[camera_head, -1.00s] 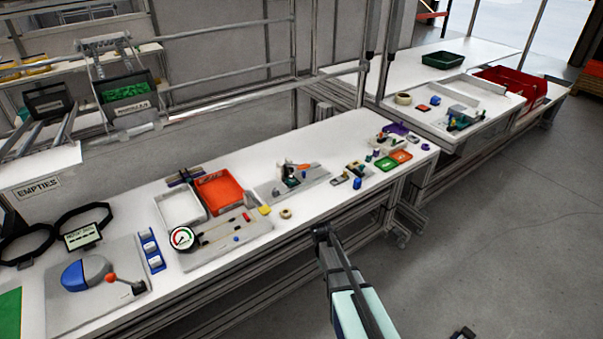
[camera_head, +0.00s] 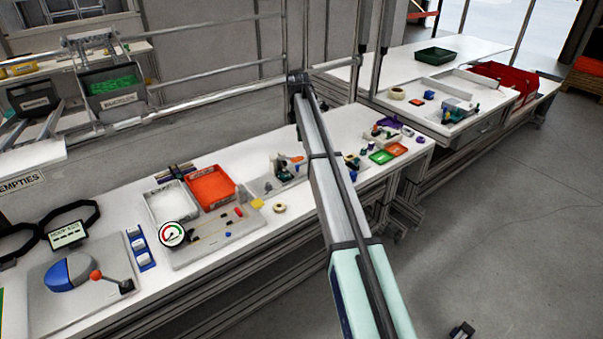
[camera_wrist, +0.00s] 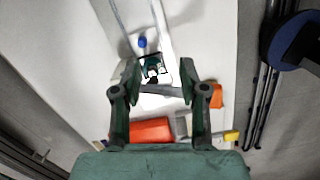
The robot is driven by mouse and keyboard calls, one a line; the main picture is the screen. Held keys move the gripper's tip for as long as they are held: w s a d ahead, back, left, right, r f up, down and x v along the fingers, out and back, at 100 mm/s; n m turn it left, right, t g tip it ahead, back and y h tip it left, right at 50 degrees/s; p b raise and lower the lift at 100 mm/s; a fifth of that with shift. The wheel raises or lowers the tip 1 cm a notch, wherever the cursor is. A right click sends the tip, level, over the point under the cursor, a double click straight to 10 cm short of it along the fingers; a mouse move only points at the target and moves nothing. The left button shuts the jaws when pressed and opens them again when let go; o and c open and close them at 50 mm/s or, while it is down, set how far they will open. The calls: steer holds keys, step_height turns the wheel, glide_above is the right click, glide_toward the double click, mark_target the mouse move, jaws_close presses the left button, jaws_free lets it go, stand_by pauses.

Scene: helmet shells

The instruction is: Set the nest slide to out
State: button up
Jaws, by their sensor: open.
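My gripper (camera_wrist: 160,88) is open and points down over the white bench in the wrist view. A small dark green and white fixture (camera_wrist: 152,67) shows between and beyond its fingertips, apart from them as far as I can tell. A blue knob or peg (camera_wrist: 142,42) is just past it. In the head view my arm crosses the bench, and the gripper end cannot be made out clearly. A grey base plate with a clamp-like fixture and orange handle (camera_head: 292,160) stands left of the arm. I cannot tell for sure which part is the nest slide or its position.
An orange tray (camera_head: 211,188) and a white tray (camera_head: 170,203) stand left of the clamp fixture. A dial gauge (camera_head: 172,234), a yellow block (camera_head: 257,204) and a tape ring (camera_head: 279,208) lie nearer the front. Small green (camera_head: 381,157) and orange trays (camera_head: 397,150) are right of my arm.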

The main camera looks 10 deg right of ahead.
steer(key=w+a+r+n+y, duration=0.1)
steer(key=w+a+r+n, duration=0.1)
steer(key=w+r+n, duration=0.1)
steer(key=p, duration=0.3)
glide_toward(297, 166)
steer(key=f, duration=1)
steer(key=shift+w+d, duration=0.1)
steer(key=shift+w, duration=0.15)
jaws_close()
